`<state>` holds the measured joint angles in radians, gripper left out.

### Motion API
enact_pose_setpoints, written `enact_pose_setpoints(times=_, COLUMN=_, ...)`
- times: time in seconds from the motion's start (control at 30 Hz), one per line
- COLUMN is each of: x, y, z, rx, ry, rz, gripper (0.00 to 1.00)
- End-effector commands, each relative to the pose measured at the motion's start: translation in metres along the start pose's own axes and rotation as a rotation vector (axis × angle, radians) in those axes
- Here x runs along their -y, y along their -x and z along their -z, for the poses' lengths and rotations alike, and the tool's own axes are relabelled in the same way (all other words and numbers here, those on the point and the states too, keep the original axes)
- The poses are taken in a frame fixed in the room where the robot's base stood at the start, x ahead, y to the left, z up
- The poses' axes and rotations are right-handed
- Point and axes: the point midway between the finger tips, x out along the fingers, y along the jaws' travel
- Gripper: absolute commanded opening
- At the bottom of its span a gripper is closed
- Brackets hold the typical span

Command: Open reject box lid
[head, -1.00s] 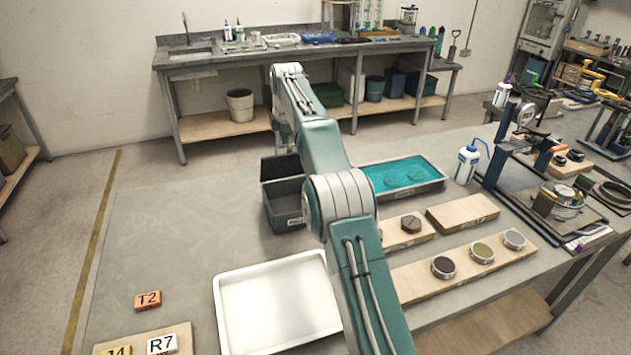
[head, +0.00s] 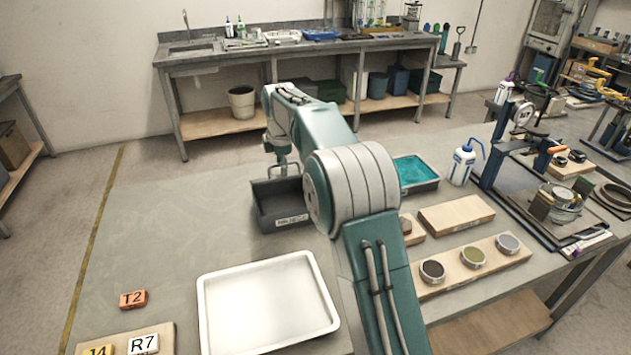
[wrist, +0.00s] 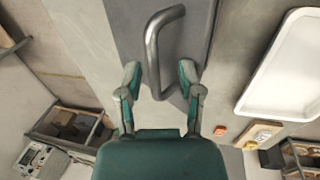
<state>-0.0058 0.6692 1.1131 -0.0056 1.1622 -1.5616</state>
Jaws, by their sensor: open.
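The reject box (head: 285,215) is a dark grey box with a white label on its front, on the bench left of the teal tray. In the head view its top looks dark; my arm hides its right side, and I cannot tell the lid's angle. My gripper (head: 283,165) is small at the box's far edge. In the wrist view, my gripper (wrist: 159,72) is open, one finger on each side of a bent metal handle (wrist: 153,55). The handle is on a flat grey panel (wrist: 130,25). The fingers are not closed on the handle.
A white tray (head: 265,300) lies in front of the box. A teal-filled tray (head: 415,172), wooden boards (head: 457,213) and a wash bottle (head: 462,164) stand to the right. An orange T2 block (head: 133,299) lies left. The bench left of the box is clear.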

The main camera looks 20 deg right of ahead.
Motion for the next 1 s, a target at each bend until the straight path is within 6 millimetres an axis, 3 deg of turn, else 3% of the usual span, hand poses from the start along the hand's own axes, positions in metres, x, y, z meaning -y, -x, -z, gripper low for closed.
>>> enact_pose_setpoints(times=0.27, x=0.030, y=-0.022, z=-0.008, rx=-0.006, ry=-0.003, rz=0.003, gripper=0.48)
enact_pose_setpoints(times=0.47, x=0.047, y=-0.050, z=-0.006, rx=-0.003, ry=-0.003, rz=0.004, gripper=0.48)
enact_pose_setpoints(times=0.5, x=0.044, y=-0.037, z=-0.005, rx=-0.003, ry=-0.003, rz=-0.005, gripper=0.48)
enact_pose_setpoints(times=1.0, x=0.044, y=0.049, z=-0.007, rx=-0.005, ry=-0.003, rz=-0.003, gripper=0.48)
